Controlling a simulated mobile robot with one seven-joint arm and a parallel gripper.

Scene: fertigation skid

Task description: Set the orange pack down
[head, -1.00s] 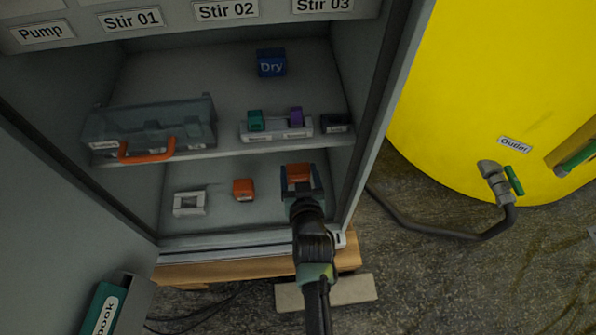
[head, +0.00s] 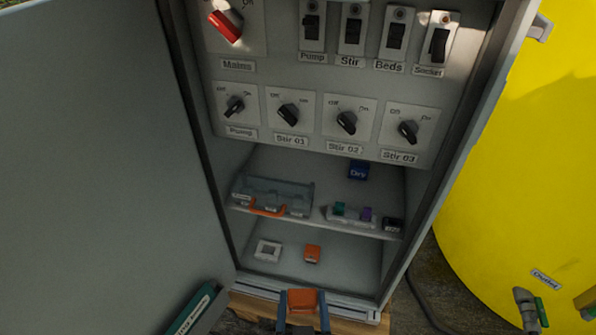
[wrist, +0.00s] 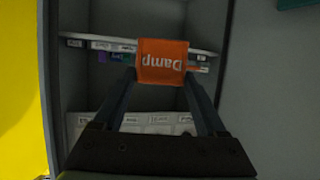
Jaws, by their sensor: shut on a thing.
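My gripper (head: 303,293) is shut on an orange pack (head: 302,301), in front of the open cabinet at the bottom of the head view. In the wrist view the pack (wrist: 162,62) sits between the fingertips, with "Damp" reading upside down. A second orange block (head: 312,253) sits on the cabinet's lower floor (head: 345,265). A white square frame (head: 267,250) lies to its left.
The open door (head: 90,150) stands left, a yellow tank (head: 520,180) right.

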